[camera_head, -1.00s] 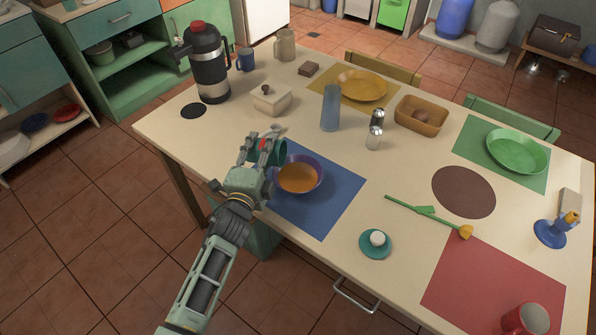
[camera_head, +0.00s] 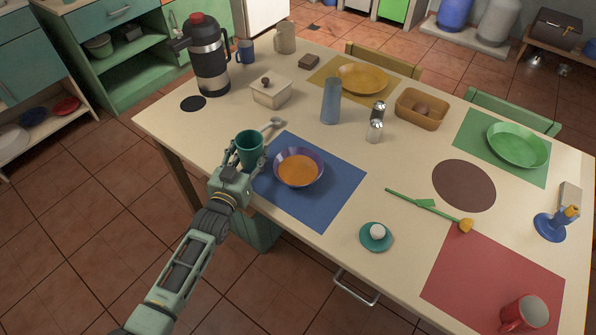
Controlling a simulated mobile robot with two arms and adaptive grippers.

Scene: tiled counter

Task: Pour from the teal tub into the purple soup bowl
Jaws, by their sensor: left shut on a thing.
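The teal tub (camera_head: 250,148) is upright at the left edge of the blue mat (camera_head: 318,208), with its open top facing up. My left gripper (camera_head: 243,164) is shut on the tub from the near side. Its inside looks dark, and I cannot tell whether anything is in it. The purple soup bowl (camera_head: 298,184) sits on the blue mat just right of the tub and holds an orange liquid (camera_head: 298,170). The tub is beside the bowl, not over it. I cannot tell whether the tub touches the table. My right gripper is not in view.
A spoon (camera_head: 271,124) lies behind the tub. A lidded white box (camera_head: 271,93), a black and steel flask (camera_head: 209,62), a blue glass (camera_head: 331,101) and two shakers (camera_head: 374,130) stand farther back. An egg in a teal cup (camera_head: 376,237) stands near the front edge.

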